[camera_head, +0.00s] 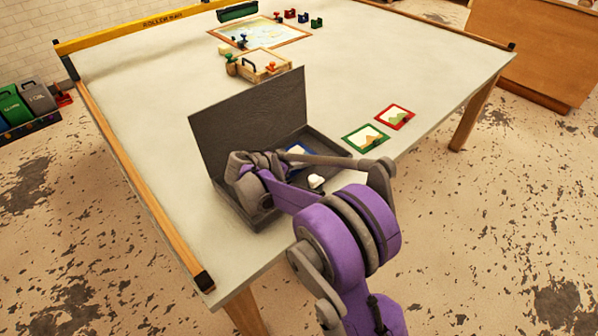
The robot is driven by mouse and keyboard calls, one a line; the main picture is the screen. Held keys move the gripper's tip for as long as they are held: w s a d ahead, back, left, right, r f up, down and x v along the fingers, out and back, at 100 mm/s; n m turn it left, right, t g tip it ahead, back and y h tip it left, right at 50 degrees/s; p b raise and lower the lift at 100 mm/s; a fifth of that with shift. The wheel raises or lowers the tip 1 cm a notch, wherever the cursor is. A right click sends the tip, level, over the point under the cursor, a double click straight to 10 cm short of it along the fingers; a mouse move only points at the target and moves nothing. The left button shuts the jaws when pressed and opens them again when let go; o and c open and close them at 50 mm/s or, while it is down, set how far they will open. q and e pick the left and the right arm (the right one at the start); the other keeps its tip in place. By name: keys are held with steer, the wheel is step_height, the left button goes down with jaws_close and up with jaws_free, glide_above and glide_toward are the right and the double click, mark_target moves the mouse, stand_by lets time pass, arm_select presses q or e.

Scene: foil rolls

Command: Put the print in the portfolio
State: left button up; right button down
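The portfolio, a dark grey case, stands open on the table, its lid (250,115) upright at the back. A print with a blue edge (298,150) shows partly inside the case, behind my arm. A green-framed print (366,138) and a red-framed print (395,117) lie flat on the table to the right of the case. My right arm comes in from the lower right and reaches over the case. Its gripper end (250,170) is over the left part of the case; its fingers cannot be made out. Much of the case's inside is hidden. My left gripper is not in view.
A small white object (316,181) shows near the case's front edge.

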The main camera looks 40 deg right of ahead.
mark_target(296, 172)
steer(key=shift+f, duration=1.9)
steer(key=c, duration=0.8)
jaws_free()
